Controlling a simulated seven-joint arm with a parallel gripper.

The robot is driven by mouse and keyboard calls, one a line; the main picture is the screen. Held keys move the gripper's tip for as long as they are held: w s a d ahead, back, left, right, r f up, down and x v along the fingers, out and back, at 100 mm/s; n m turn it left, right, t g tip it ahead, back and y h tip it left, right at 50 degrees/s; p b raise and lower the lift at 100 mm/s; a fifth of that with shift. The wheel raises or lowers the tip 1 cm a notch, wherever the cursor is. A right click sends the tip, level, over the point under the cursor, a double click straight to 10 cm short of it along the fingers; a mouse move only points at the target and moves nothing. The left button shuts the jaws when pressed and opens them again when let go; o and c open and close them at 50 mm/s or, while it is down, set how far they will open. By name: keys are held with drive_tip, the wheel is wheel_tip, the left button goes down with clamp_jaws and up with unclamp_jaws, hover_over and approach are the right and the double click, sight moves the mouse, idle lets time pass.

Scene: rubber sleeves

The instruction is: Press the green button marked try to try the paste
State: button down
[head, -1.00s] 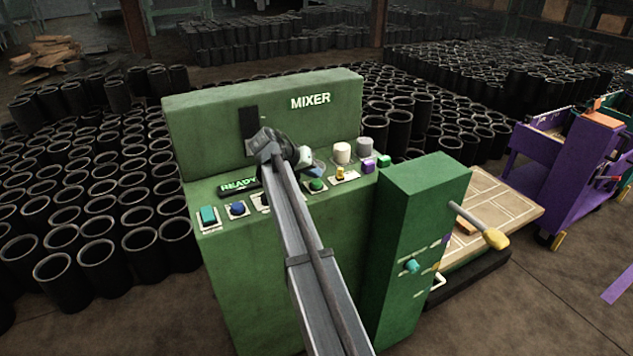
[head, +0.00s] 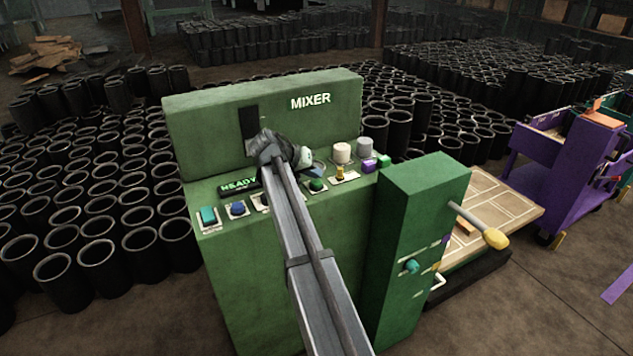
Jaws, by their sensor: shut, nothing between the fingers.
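The green mixer (head: 230,110) has a sloped panel with a row of buttons. A round green button (head: 317,185) sits on a pale plate near the panel's middle. Its marking is too small to read. My gripper (head: 314,165) is shut and empty, small in view, at the end of my arm over the back of the panel. It is just behind and above the round green button, and my wrist partly hides it. I cannot tell whether they touch. My arm covers the panel left of that button.
A lit READY display (head: 239,184) is on the panel. A yellow knob (head: 340,173), white and grey cylinders and purple and green blocks stand to the right. A tall green cabinet (head: 425,210) with a yellow-ended lever (head: 495,238) rises at the right front. Black sleeves surround the mixer.

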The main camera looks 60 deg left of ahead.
sight(313, 183)
drive_tip(key=shift+s+d+f, duration=0.45)
drive_tip(key=shift+d+f, duration=0.15)
drive_tip(key=shift+d, duration=0.2)
idle(0.4)
drive_tip(key=shift+r, duration=1.3)
drive_tip(key=shift+w+a+r, duration=0.1)
drive_tip(key=shift+a+r, duration=0.1)
drive_tip(key=shift+r, duration=0.55)
drive_tip(key=shift+a+r, duration=0.15)
drive_tip(key=shift+r, duration=0.6)
drive_tip(key=shift+w+a+r, duration=0.1)
drive_tip(key=shift+r, duration=0.05)
